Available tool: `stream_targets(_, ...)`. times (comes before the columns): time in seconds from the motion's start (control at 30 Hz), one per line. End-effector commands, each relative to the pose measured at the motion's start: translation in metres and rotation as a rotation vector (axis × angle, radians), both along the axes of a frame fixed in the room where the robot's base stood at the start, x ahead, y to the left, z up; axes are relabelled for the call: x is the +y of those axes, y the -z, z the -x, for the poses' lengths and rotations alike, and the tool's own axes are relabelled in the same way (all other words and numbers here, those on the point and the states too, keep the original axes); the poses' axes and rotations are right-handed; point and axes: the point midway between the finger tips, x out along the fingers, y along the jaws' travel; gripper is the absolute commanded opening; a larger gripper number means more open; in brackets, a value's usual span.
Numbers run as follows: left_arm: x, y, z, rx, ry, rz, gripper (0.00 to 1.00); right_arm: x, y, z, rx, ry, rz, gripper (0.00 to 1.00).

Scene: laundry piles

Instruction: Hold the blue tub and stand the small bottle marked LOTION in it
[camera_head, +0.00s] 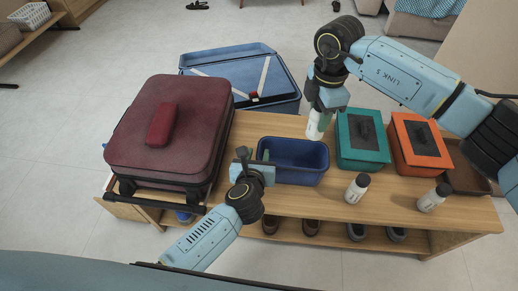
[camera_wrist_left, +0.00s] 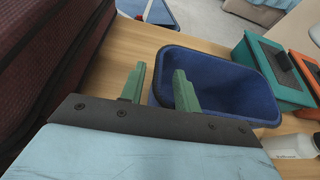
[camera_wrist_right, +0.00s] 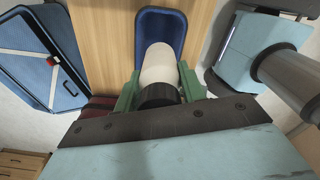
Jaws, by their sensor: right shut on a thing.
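The blue tub (camera_head: 293,176) stands on the wooden bench. My left gripper (camera_head: 257,160) is at its left end. In the left wrist view the open fingers (camera_wrist_left: 158,88) straddle the tub's (camera_wrist_left: 245,92) wall, one inside and one outside, with gaps visible. My right gripper (camera_head: 323,112) is shut on a white bottle (camera_head: 314,130) near the tub's back right corner. In the right wrist view the bottle's white body (camera_wrist_right: 158,65) points away from the fingers (camera_wrist_right: 158,90), its dark cap between them. The held bottle's label is not readable.
Two other white bottles (camera_head: 356,189) (camera_head: 433,198) with dark caps stand on the bench front. A teal box (camera_head: 362,157) and an orange box (camera_head: 424,163) stand right of the tub. A maroon suitcase (camera_head: 190,115) lies left; an open blue suitcase (camera_head: 275,103) is behind.

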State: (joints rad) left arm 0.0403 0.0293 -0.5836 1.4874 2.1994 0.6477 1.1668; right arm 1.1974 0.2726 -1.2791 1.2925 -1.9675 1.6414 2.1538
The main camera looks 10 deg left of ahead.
Motion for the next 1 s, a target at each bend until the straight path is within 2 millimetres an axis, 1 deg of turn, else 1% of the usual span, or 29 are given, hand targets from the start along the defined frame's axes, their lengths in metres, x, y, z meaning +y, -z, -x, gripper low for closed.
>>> stream_targets(0.03, 0.000, 0.002, -0.008, -0.001, -0.001, -0.001, 0.32, 0.000, 0.000, 0.000, -0.001, 0.000, 0.000, 0.15)
stream_targets(0.1, 0.000, 0.006, -0.016, -0.001, 0.000, -0.001, 0.32, 0.000, 0.000, 0.000, -0.001, 0.000, 0.000, 0.15)
stream_targets(0.3, 0.000, 0.011, -0.030, -0.002, 0.000, -0.001, 0.32, 0.000, 0.000, 0.000, -0.001, 0.000, 0.000, 0.15)
stream_targets(0.67, 0.000, 0.013, -0.033, -0.001, 0.001, 0.000, 0.32, 0.000, 0.000, 0.000, -0.001, 0.000, 0.000, 0.15)
stream_targets(0.77, 0.000, 0.013, -0.033, -0.001, 0.000, 0.000, 0.21, 0.000, 0.000, 0.000, -0.001, 0.000, 0.000, 0.15)
stream_targets(0.9, 0.000, 0.013, -0.033, -0.001, 0.000, 0.000, 0.03, 0.000, 0.000, 0.000, -0.001, 0.000, 0.000, 0.15)
stream_targets(0.93, 0.000, 0.013, -0.033, -0.001, 0.000, 0.000, 0.00, 0.000, 0.000, 0.000, -0.001, 0.000, 0.000, 0.15)
stream_targets(1.0, 0.000, 0.013, -0.033, -0.001, 0.000, 0.000, 0.00, 0.000, 0.000, 0.000, -0.001, 0.000, 0.000, 0.15)
